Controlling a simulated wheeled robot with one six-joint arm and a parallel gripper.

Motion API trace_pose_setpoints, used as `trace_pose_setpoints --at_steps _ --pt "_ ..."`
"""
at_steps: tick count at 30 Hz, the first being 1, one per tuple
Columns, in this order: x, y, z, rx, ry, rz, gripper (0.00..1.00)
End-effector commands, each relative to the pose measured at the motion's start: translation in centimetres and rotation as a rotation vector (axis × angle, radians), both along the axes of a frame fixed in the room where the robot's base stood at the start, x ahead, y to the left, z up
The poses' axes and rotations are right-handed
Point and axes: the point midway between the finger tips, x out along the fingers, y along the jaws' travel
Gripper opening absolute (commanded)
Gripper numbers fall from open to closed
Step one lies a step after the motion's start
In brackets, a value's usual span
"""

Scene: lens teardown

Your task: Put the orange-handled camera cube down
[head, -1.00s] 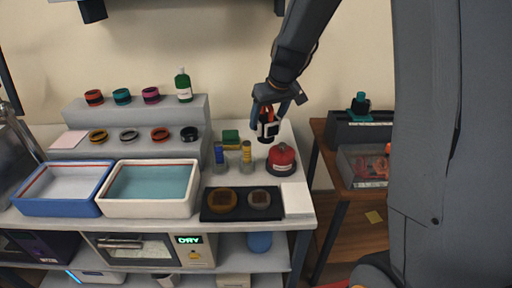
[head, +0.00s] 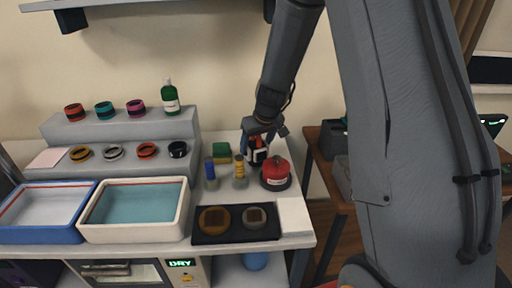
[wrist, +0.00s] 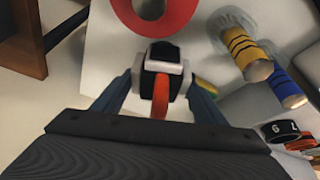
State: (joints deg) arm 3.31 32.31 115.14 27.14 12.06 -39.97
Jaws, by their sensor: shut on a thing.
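The camera cube (wrist: 163,58) is a small black and white block with an orange handle (wrist: 161,95). My gripper (head: 262,135) is shut on it, and in the wrist view the fingers (wrist: 160,92) sit on either side of the handle. In the head view the cube (head: 257,156) is low over the back right of the white bench top (head: 228,143), behind and left of the red round container (head: 275,173). I cannot tell whether its underside touches the bench. My fingers partly hide it.
Blue-banded (head: 210,172) and yellow-banded (head: 240,170) cylinders stand left of the red container. A green block (head: 221,150) lies behind them. A black tray (head: 199,237) with two round pieces is in front. A stepped grey stand (head: 120,124) with several rings is left. A wooden table (head: 325,141) stands right.

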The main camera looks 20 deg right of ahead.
Motion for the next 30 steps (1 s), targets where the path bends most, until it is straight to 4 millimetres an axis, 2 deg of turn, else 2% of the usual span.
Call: trace_pose_setpoints --at_steps 3,16,17,19,20,30 --pt "0.04 0.06 -0.79 -0.001 -0.001 0.002 0.25" --pt "0.08 0.13 -1.18 -0.001 -0.002 0.003 0.25" --pt "-0.01 0.14 -1.23 0.0 0.0 0.003 0.69" --pt "-0.02 0.14 -1.18 0.0 0.0 0.003 0.81" --pt "-0.01 0.14 -1.16 -0.001 0.0 0.003 0.84" --pt "-0.03 0.14 -1.03 0.0 0.0 0.002 0.84"
